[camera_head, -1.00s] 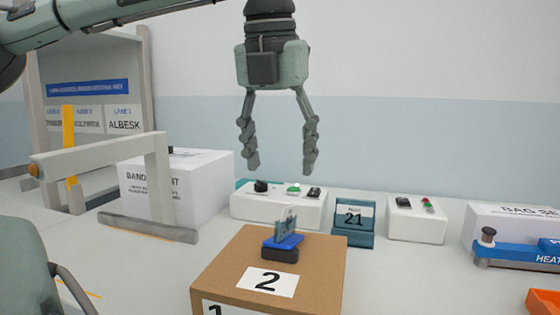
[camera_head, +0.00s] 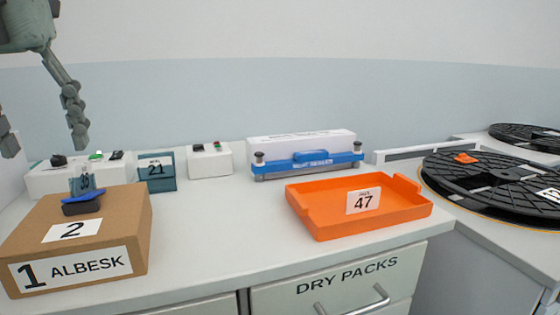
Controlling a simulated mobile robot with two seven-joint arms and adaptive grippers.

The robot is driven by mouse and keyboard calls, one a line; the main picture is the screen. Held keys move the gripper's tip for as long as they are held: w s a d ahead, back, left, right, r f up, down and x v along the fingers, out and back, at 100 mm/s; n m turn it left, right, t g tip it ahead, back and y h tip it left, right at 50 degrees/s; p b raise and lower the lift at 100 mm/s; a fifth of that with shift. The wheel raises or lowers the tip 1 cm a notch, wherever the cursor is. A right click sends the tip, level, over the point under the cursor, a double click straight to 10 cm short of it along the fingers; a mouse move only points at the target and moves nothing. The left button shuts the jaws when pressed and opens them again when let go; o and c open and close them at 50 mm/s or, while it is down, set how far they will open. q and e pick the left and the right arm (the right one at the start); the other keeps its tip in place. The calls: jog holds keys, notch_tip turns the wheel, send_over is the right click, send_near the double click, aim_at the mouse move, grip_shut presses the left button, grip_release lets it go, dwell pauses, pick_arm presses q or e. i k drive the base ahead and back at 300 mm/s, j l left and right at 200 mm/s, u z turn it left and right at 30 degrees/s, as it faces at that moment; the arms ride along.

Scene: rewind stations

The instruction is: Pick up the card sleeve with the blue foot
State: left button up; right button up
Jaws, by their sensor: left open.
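The card sleeve (camera_head: 83,183) is a small grey-teal upright holder with a card in it. It has a blue foot (camera_head: 90,195) and sits with a dark base on top of a brown cardboard box (camera_head: 128,205) at the left. The number on its card is too small to read surely. My left gripper (camera_head: 44,142) is at the upper left, fingers down and apart, open and empty. In the picture it shows above the sleeve, clear of it; its upper part is cut off by the frame edge. My right gripper is not in view.
A teal holder with card 21 (camera_head: 156,183) and white control boxes (camera_head: 212,164) stand behind the box. A blue-barred heat sealer (camera_head: 308,165) is mid-counter. An orange tray (camera_head: 325,220) marked 47 is right of it. Black reels (camera_head: 480,185) lie far right. The counter between box and tray is clear.

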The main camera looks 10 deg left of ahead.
aim_at(84, 187)
jog(key=k+l, duration=0.4)
jog(key=l, duration=0.15)
jog(key=k+l, duration=0.45)
jog(key=l, duration=0.1)
